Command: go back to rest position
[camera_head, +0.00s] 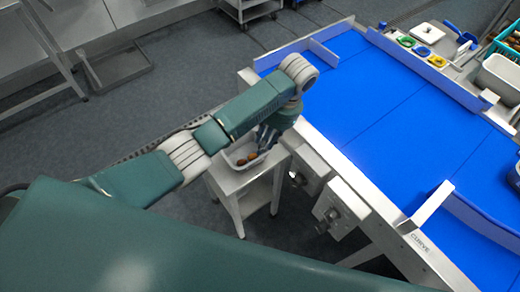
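My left arm reaches in from the left, with green links and white ribbed joints. My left gripper (265,138) points down at the near side of the blue belt, above a small white bin (235,163). Its fingers are small and partly hidden by the wrist, so I cannot tell whether they are open or shut. Several brown dates (246,160) lie in the bin, which stands on a small metal stand (229,184). My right gripper cannot be made out.
A wide blue conveyor belt (400,115) with metal rails fills the right side. Control boxes (338,207) stick out from its near side. Coloured containers (421,51) and a white tub (498,77) stand beyond it. Open grey floor (180,85) lies behind my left arm.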

